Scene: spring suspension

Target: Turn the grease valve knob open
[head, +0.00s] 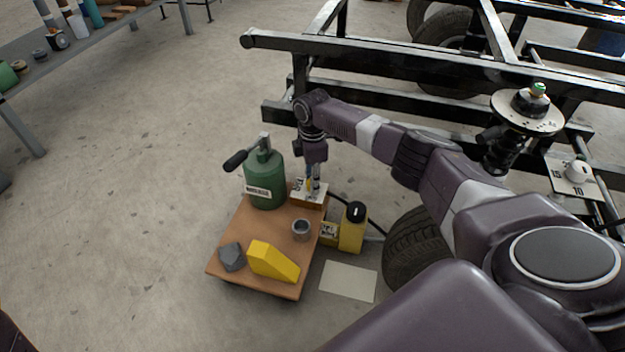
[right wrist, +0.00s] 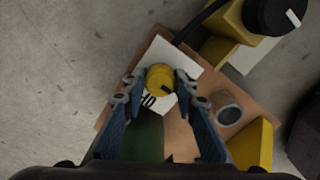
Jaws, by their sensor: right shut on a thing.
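The grease valve knob is a small yellow round knob (right wrist: 159,78) with a dark mark on its top. It stands on a white labelled plate (right wrist: 158,50) at the far edge of a wooden board. The plate also shows in the head view (head: 300,197). My right gripper (head: 313,190) points straight down over the plate. In the right wrist view its two blue fingers (right wrist: 158,88) are shut on the knob, one on each side. The plate's lettering is partly hidden by the knob and fingers. My left gripper is in neither view.
The wooden board (head: 236,245) holds a green jack (head: 265,178), a grey cup (head: 301,230), a yellow wedge (head: 272,262) and a grey block (head: 232,257). A yellow box with a black knob (head: 354,230) stands beside it. A black frame (head: 390,66) lies behind.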

